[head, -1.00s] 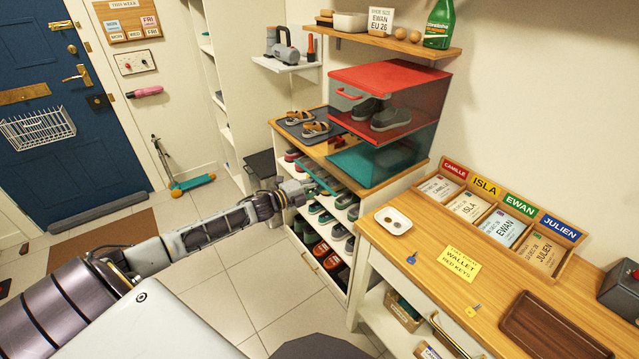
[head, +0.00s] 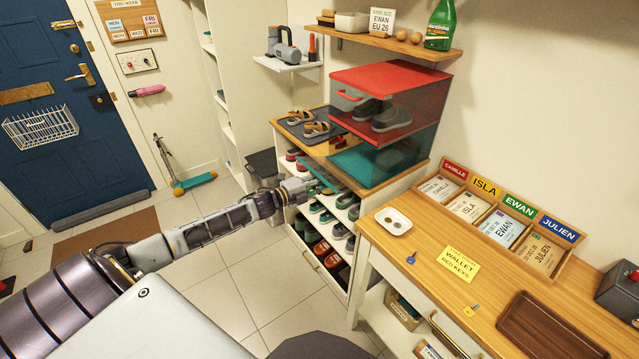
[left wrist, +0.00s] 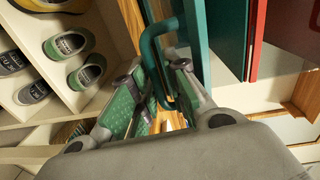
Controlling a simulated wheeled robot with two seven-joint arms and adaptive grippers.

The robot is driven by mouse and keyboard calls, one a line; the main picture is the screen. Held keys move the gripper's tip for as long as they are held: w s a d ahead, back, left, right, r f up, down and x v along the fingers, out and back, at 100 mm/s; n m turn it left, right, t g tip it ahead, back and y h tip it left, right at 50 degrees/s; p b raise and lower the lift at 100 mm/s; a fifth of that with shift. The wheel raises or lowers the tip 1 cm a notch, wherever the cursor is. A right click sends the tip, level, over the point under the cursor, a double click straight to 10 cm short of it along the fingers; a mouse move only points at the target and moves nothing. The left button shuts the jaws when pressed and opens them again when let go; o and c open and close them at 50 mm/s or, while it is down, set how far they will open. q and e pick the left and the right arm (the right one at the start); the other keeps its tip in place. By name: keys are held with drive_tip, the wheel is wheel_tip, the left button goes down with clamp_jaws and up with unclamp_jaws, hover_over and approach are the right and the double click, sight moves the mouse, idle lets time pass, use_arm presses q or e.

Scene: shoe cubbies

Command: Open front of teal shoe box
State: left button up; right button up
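The teal shoe box (head: 388,160) sits on top of the shoe cubby, under a red shoe box (head: 400,82). My left gripper (head: 309,185) is low at the front of the teal box. In the left wrist view, the bent teal handle (left wrist: 150,56) lies between the two fingers of my left gripper (left wrist: 160,92). The fingers stand apart on either side of the handle; firm contact cannot be made out. A teal edge (left wrist: 194,38) of the box is just right of the handle. How far the front stands open is unclear. My right gripper is not in view.
Sandals lie on a dark mat (head: 294,128) left of the boxes. Shoes (head: 329,217) fill the cubby slots below my gripper. A wooden desk (head: 420,280) stands at the right.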

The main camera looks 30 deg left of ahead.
use_arm(q)
drive_tip(key=shift+s+a, duration=0.1)
drive_tip(key=shift+s, duration=0.05)
drive_tip(key=v, duration=1.1)
drive_tip(key=shift+s, duration=0.25)
idle(1.0)
drive_tip(key=shift+a, duration=0.1)
idle(0.4)
idle(0.3)
